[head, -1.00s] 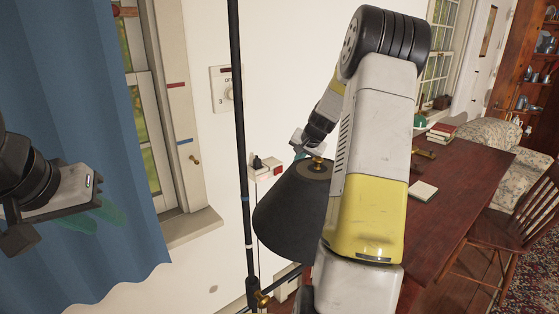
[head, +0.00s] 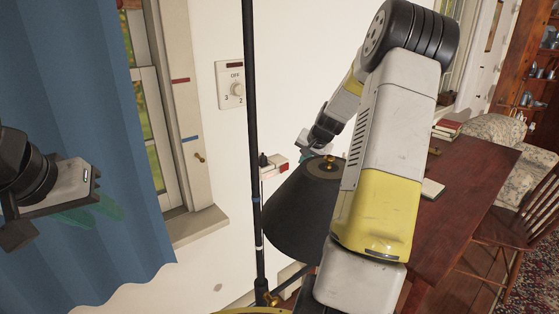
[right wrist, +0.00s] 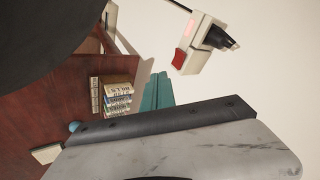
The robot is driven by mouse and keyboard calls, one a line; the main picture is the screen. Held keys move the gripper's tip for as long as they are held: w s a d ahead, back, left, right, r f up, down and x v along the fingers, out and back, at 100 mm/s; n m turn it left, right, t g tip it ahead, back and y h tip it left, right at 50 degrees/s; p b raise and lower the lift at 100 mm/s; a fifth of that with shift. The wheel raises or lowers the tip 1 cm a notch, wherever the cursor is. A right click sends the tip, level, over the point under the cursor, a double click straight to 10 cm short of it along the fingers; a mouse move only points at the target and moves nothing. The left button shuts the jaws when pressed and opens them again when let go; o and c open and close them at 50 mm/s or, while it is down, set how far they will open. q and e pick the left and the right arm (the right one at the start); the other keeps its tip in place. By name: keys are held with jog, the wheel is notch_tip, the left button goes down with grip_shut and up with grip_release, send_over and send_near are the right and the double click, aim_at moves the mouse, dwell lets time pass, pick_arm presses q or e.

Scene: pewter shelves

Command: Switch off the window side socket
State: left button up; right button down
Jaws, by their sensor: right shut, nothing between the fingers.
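The socket (head: 268,169) is a white box on the wall beside the window, partly behind the lamp shade. It has a red rocker switch (head: 283,168) and a black plug (head: 262,160). In the right wrist view the socket (right wrist: 197,54) shows its red switch (right wrist: 179,58), the plug (right wrist: 219,38) and a faint reddish patch. My right gripper (head: 304,150) is just right of the switch, apart from it; its teal fingers (right wrist: 157,92) are together and empty. My left gripper (head: 92,215) hangs before the curtain, far from the socket; its finger gap is unclear.
A black lamp shade (head: 302,212) and its dark pole (head: 252,130) stand close to the socket and my right arm. A dial plate (head: 231,85) is on the wall above. The blue curtain (head: 75,120) is at left, the wooden desk (head: 468,185) at right.

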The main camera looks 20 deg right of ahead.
aim_at(287, 170)
jog(key=w+a+f, duration=0.1)
jog(key=w+f, duration=0.3)
jog(key=w, duration=0.1)
jog(key=w+a+f, duration=0.1)
jog(key=w+f, duration=0.1)
jog(key=w, duration=0.1)
jog(key=shift+a+f, duration=0.35)
jog(key=shift+f, duration=0.05)
jog(key=shift+w+a, duration=0.15)
jog(key=shift+w+a, duration=0.15)
jog(key=shift+a, duration=0.15)
jog(key=shift+w+d+r, duration=0.15)
jog(key=shift+d+r, duration=0.05)
jog(key=shift+d, duration=0.7)
jog(key=shift+d, duration=0.2)
